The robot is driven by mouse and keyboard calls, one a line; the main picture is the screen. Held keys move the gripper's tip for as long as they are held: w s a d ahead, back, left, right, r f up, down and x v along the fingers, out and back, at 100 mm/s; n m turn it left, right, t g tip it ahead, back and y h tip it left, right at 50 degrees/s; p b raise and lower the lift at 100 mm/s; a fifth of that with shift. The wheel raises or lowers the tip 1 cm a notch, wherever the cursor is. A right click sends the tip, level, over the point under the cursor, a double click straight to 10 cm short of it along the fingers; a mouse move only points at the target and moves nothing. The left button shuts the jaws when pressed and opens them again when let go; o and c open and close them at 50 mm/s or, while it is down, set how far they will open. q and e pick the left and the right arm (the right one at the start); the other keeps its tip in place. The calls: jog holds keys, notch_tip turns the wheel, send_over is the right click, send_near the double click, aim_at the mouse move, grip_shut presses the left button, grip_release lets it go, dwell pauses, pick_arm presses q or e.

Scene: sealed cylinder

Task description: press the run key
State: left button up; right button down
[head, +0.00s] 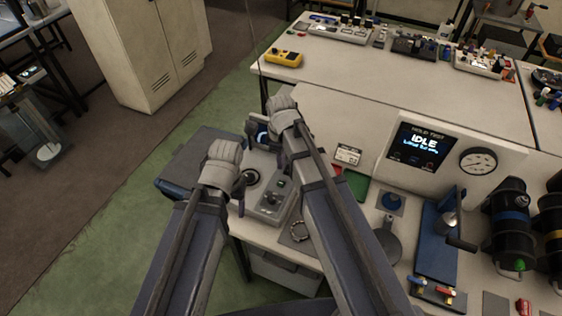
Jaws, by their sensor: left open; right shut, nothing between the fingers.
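A small grey control box (270,207) with a small green-lit spot and dark controls on top sits at the near left part of the bench. I cannot read which control on it is the run key. A display (423,147) on a white panel reads "HOLD TEST" and "IDLE". My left gripper (240,190) is open, left of the box; its fingers are mostly hidden by the wrist. My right gripper (283,158) is shut and empty, above the bench just behind the box. Contact with the box cannot be made out.
A round gauge (477,162) sits right of the display. A blue clamp fixture (437,240) and black cylinders (510,225) stand at the right. Red and green trays (356,185) lie right of my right arm. A yellow device (284,58) lies on the far table.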

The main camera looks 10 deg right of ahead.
pick_arm(q)
notch_tip(320, 180, up, 4)
jog(key=p, duration=0.2)
jog(key=shift+p, duration=0.35)
pick_arm(e)
notch_tip(320, 180, up, 4)
jog(key=shift+f, duration=0.1)
pick_arm(q)
jog(key=shift+f, duration=0.1)
notch_tip(320, 180, down, 2)
jog(key=b, duration=0.2)
jog(key=shift+f+b, duration=0.25)
jog(key=shift+b, duration=0.05)
pick_arm(e)
jog(key=s+a+f+m, duration=0.1)
jog(key=s+a+m, duration=0.1)
jog(key=s, duration=0.5)
jog(key=s+a+f+m+h, duration=0.1)
jog(key=s+a+m, duration=0.1)
jog(key=s+m, duration=0.3)
jog(key=shift+s+a+f, duration=0.2)
jog(key=shift+s+a, duration=0.2)
jog(key=shift+s, duration=0.7)
